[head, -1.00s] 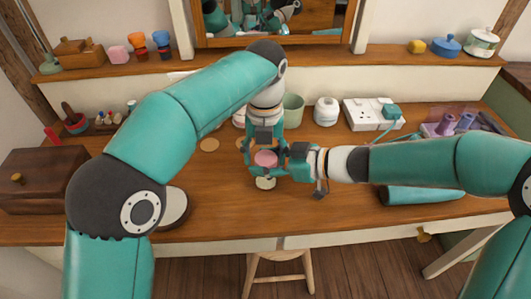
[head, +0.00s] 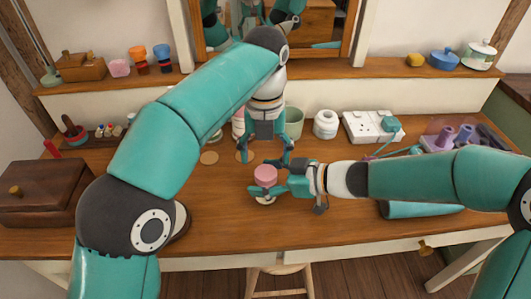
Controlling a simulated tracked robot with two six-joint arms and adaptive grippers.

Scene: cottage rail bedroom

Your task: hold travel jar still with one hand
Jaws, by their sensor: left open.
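The travel jar, a small round jar with a pink top (head: 265,175), stands upright near the middle of the wooden desk. Its pale base shows just below the fingers. My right gripper (head: 266,189) comes in from the right, with its fingers closed around the jar's side below the pink top; the fingers hide much of the body. My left gripper (head: 266,160) points down from behind and above the jar. Its fingers are spread wide and empty, apart from the pink top.
Behind my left gripper stand a green cup (head: 293,122) and a white jar (head: 325,124). A teal roll (head: 424,210) lies at the right, a brown wooden box (head: 42,192) at the left. The front middle desk is clear.

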